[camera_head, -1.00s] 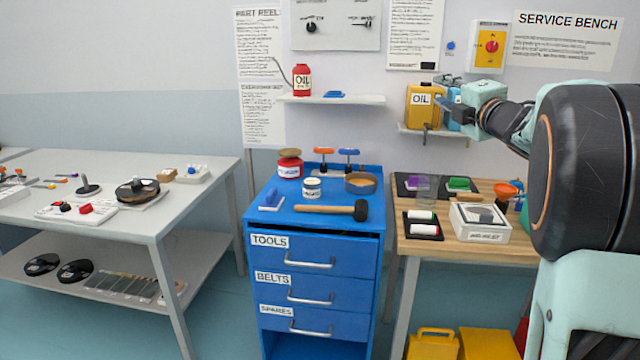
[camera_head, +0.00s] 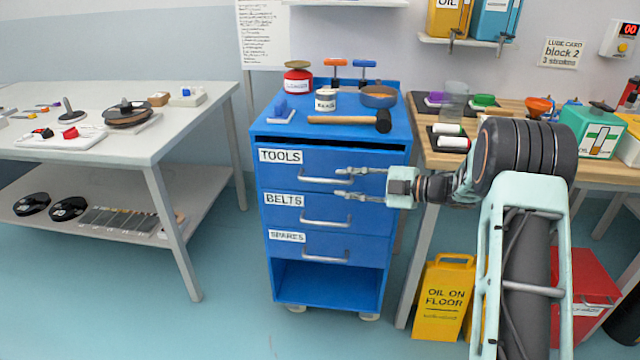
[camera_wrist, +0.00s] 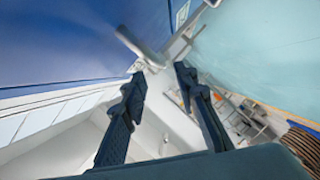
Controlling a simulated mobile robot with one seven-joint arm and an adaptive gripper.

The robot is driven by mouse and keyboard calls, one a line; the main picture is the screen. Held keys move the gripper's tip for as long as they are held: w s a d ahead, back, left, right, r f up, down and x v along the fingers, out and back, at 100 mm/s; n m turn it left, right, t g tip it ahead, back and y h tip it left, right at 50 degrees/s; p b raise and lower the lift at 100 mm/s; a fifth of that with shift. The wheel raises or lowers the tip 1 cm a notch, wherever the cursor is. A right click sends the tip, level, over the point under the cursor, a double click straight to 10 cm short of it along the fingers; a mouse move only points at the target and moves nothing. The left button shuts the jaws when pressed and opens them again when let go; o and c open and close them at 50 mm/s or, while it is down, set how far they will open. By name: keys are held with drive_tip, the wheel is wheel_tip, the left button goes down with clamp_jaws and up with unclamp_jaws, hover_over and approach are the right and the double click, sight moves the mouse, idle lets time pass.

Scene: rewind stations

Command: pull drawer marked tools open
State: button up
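The blue drawer cabinet stands in the middle of the head view. Its top drawer, marked TOOLS (camera_head: 330,165), looks level with the drawer fronts below; a dark gap runs along its upper edge. Its grey bar handle (camera_head: 322,180) is on the front. My gripper (camera_head: 342,183) points left in front of the cabinet, by the right end of this handle and above the BELTS handle. In the wrist view my gripper (camera_wrist: 160,78) has its fingers apart with nothing between them. A grey handle bar (camera_wrist: 140,46) lies just beyond the fingertips; I cannot tell which drawer it belongs to.
The BELTS drawer (camera_head: 375,213) and SPARES drawer (camera_head: 370,250) sit below, with bar handles sticking out. A hammer (camera_head: 345,120), tins and small tools lie on top. A wooden bench (camera_head: 430,159) stands close right, a white table (camera_head: 75,145) left. Floor in front is clear.

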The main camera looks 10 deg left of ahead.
sight(328, 181)
drive_tip(key=b+x, duration=0.1)
drive_tip(key=x, duration=0.7)
drive_tip(key=shift+c, duration=0.3)
clamp_jaws()
